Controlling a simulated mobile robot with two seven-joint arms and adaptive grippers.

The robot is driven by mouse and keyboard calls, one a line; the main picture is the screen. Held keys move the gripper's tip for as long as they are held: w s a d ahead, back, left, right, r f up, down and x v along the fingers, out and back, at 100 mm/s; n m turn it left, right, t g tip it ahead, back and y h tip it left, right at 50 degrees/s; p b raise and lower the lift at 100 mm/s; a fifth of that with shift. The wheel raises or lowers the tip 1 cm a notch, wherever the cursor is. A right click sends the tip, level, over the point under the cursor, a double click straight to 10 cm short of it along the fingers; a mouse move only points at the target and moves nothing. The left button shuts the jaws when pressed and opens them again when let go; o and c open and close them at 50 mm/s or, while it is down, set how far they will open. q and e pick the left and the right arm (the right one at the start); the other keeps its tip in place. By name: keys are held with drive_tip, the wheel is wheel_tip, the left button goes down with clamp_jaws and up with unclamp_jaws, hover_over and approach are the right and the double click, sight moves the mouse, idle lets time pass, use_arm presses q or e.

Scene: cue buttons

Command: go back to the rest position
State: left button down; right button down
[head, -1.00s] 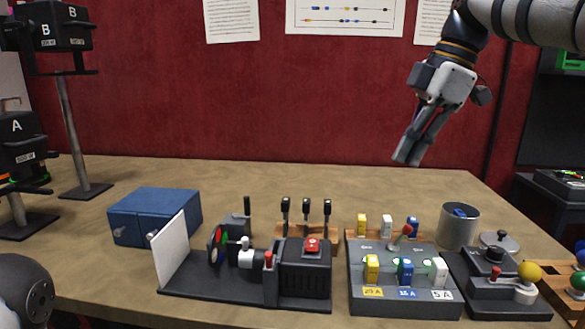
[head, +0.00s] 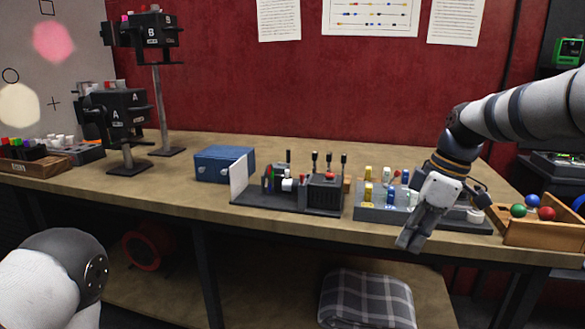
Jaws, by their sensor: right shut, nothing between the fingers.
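My right gripper (head: 409,239) hangs from the arm that comes in from the right. Its fingers are shut with nothing between them and point down in front of the table's front edge. It covers part of the grey fuse panel (head: 372,213) behind it; I cannot tell the exact gap to the panel. My left gripper is out of view; only a rounded part of my left arm shows at the lower left.
The black lever console (head: 330,199), blue box (head: 224,164) and wooden tray of balls (head: 540,236) line the table (head: 130,187). Lamp heads A (head: 122,117) and B (head: 156,33) stand left. A plaid blanket (head: 366,300) lies on the lower shelf.

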drive_tip(key=s+a+f+m, duration=0.1)
drive_tip(key=s+f+m, duration=0.1)
drive_tip(key=s+f, duration=0.55)
drive_tip(key=s+a+f+m+g+h, duration=0.1)
drive_tip(key=s+f+m, duration=0.25)
drive_tip(key=f, duration=0.75)
drive_tip(key=s+a+f+m, duration=0.1)
drive_tip(key=s+f, duration=0.6)
drive_tip(key=f, duration=0.2)
drive_tip(key=s+d+f+m, duration=0.1)
drive_tip(key=s+m, duration=0.1)
drive_tip(key=s, duration=0.6)
drive_tip(key=s+d+f+m+h, duration=0.1)
drive_tip(key=s+m, duration=0.1)
drive_tip(key=s, duration=0.7)
drive_tip(key=s+d+f+m+g+h, duration=0.1)
drive_tip(key=s+m, duration=0.2)
drive_tip(key=s, duration=0.5)
drive_tip(key=shift+s+d+f, duration=0.15)
drive_tip(key=shift+s+f, duration=0.1)
drive_tip(key=shift+s, duration=0.05)
